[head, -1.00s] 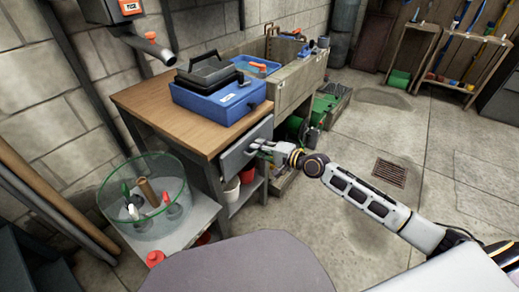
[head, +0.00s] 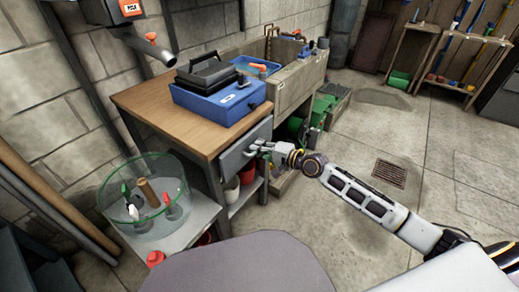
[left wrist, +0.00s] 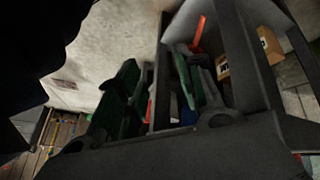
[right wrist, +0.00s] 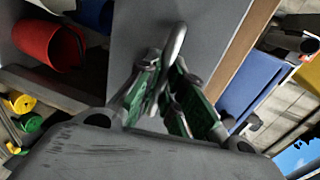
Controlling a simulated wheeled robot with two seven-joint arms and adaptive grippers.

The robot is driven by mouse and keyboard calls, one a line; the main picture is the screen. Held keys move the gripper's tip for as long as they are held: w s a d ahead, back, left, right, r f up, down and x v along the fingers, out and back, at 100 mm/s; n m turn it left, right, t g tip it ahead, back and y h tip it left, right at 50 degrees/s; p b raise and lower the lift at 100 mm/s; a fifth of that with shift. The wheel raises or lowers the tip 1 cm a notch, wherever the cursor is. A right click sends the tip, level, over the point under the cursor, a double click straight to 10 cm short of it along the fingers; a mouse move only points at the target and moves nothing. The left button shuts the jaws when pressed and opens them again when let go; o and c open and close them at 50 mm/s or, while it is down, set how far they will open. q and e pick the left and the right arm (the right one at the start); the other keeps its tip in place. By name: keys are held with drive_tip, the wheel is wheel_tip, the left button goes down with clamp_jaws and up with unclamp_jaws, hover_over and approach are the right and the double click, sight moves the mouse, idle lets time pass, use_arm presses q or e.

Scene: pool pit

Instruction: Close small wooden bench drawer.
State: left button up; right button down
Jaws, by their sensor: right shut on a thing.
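The small wooden bench (head: 143,104) has a brown top and a grey drawer (head: 238,153) in its front, just under the top. The drawer front looks near the bench edge; I cannot tell exactly how far out it is. My right gripper (head: 262,149) is at the drawer front. In the right wrist view its green-padded fingers (right wrist: 160,92) are shut on the curved metal drawer handle (right wrist: 174,48), against the grey front. My left gripper (left wrist: 155,80) shows only in the left wrist view, with its fingers apart and nothing clearly between them.
Red and white pots stand on the shelf under the drawer. A glass bowl (head: 120,215) with tools is on a low table at left. A grey rounded seat (head: 240,265) is in front.

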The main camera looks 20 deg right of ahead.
drive_tip(key=shift+p+x, duration=0.4)
drive_tip(key=shift+x, duration=0.5)
drive_tip(key=c, duration=1.8)
unclamp_jaws()
drive_tip(key=shift+w+a+r, duration=0.1)
drive_tip(key=shift+w+r, duration=0.05)
drive_tip(key=shift+r, duration=0.1)
use_arm(q)
drive_tip(key=shift+s+a+r+g, duration=0.15)
drive_tip(key=shift+r+g, duration=0.15)
drive_tip(key=shift+r, duration=0.55)
drive_tip(key=shift+r, duration=0.1)
use_arm(e)
drive_tip(key=shift+v, duration=5.95)
